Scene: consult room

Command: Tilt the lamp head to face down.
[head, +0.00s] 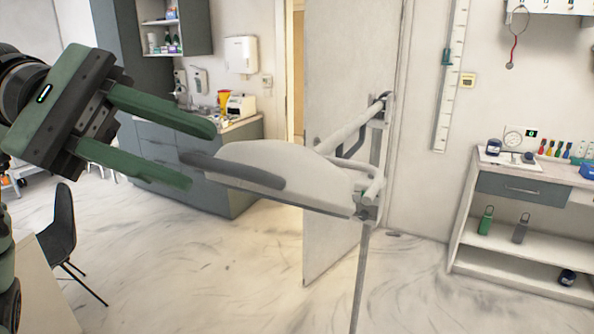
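The lamp head (275,160) is a white shallow dome in the middle of the head view. Its domed side is up, and its flat edge slopes down to the right. A dark grey handle (232,172) runs along its near side and juts out to the left. The lamp's underside is hidden. My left gripper (200,156) is open and empty, with two green fingers pointing right. The handle's free end shows between the fingertips in the picture; I cannot tell whether they touch. My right gripper is not in view.
The lamp's jointed white arm (345,130) and thin pole (360,280) stand to the right of the head. A door (340,60) is behind. A grey cabinet (235,180), a black chair (62,225) and a shelf unit (520,250) stand around. Open floor lies between.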

